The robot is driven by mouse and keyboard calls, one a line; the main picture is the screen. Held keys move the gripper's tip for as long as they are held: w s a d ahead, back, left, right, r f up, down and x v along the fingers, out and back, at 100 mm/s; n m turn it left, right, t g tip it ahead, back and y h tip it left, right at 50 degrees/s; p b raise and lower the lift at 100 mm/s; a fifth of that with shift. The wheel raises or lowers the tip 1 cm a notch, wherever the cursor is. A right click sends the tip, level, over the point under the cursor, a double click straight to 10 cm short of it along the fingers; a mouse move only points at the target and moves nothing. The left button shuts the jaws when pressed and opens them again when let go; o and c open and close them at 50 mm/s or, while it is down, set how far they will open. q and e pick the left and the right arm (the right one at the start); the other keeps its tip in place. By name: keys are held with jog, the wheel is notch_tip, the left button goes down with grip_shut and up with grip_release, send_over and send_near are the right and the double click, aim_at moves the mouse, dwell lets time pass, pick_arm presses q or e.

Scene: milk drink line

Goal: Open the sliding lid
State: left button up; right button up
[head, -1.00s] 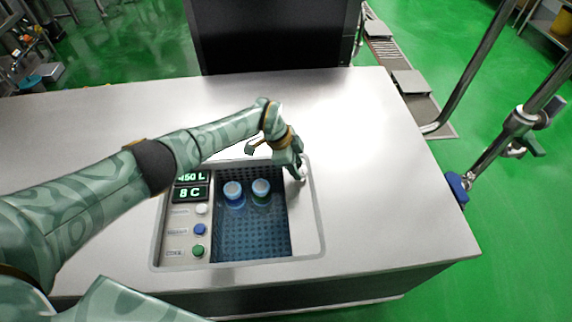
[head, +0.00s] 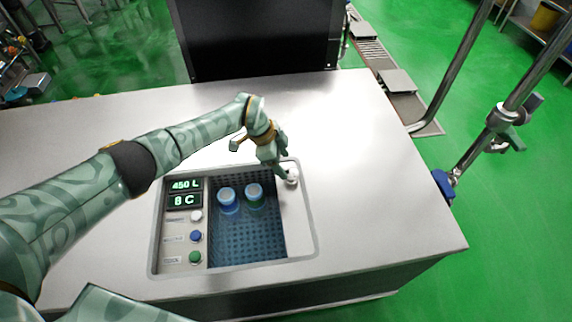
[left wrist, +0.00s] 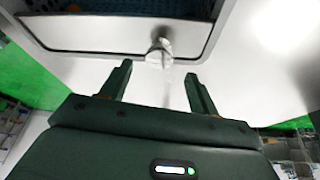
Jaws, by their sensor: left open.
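The sliding lid (head: 298,222) is a pale metal panel at the right end of the sunken bay in the counter. The bay beside it is uncovered, with a dark blue perforated floor (head: 240,245). A small round metal knob (head: 292,177) stands on the lid near its far edge; it also shows in the left wrist view (left wrist: 159,52). My left gripper (head: 283,177) is open and empty, just left of the knob in the head view. In the left wrist view the knob lies just beyond the two spread fingertips (left wrist: 157,70), apart from them.
A metal pole (head: 490,130) stands at right.

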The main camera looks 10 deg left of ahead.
pick_arm(q)
jog(key=p+v, duration=0.4)
jog(key=v, duration=0.8)
jog(key=shift+r, duration=0.15)
jog(key=shift+s, duration=0.1)
